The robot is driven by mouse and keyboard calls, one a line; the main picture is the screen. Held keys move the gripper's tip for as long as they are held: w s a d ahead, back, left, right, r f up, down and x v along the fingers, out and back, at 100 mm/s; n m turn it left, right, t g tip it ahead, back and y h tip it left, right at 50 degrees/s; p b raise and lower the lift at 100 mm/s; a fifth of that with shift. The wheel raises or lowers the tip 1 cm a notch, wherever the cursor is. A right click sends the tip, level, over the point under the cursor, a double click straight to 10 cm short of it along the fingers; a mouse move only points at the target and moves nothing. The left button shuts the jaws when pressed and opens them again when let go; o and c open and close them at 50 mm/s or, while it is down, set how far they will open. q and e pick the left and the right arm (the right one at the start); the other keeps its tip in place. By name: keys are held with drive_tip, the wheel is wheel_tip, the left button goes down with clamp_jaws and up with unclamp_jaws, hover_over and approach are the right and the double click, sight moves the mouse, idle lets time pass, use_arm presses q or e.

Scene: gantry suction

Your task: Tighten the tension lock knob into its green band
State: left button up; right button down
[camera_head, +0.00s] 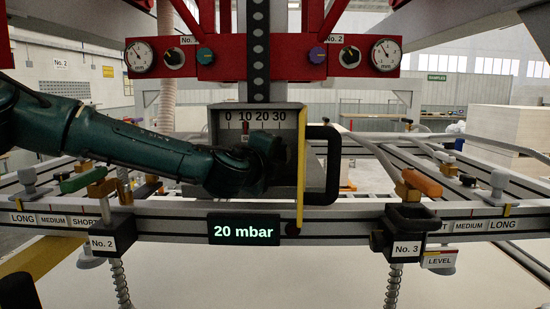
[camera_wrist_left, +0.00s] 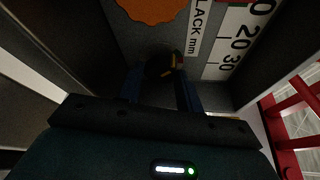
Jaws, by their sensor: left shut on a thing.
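My left gripper (camera_head: 272,158) reaches in from the left to the front of the grey gauge box (camera_head: 213,122) on the beam. In the left wrist view its two blue fingers (camera_wrist_left: 160,82) stand on either side of a dark round knob (camera_wrist_left: 160,64) and are shut on it. Small yellow, green and red marks (camera_wrist_left: 178,62) show at the knob's right edge; the pointer's exact place on them is too dark to tell. A slack scale (camera_wrist_left: 232,45) in mm lies beside the knob. The gripper hides the knob in the head view.
A black handle (camera_head: 332,165) and yellow strip (camera_head: 300,170) stand just right of the gripper. A display (camera_head: 244,230) below reads 20 mbar. Red gauge panels (camera_head: 300,62) hang above. An orange scalloped disc (camera_wrist_left: 155,8) is near the knob.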

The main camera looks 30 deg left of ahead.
use_arm(q)
drive_tip(key=shift+m, duration=0.3)
drive_tip(key=o, duration=1)
use_arm(e)
drive_tip(key=shift+w, duration=0.2)
use_arm(q)
drive_tip(key=shift+s, duration=0.3)
drive_tip(key=b+v, duration=0.2)
drive_tip(key=v, duration=1)
drive_tip(key=shift+s+d+r, duration=0.1)
drive_tip(key=shift+s+r, duration=0.1)
drive_tip(key=shift+s, duration=0.05)
use_arm(e)
drive_tip(key=shift+a+f, duration=0.2)
drive_tip(key=shift+f, duration=0.1)
drive_tip(key=shift+w+r, duration=0.1)
drive_tip(key=shift+r, duration=0.05)
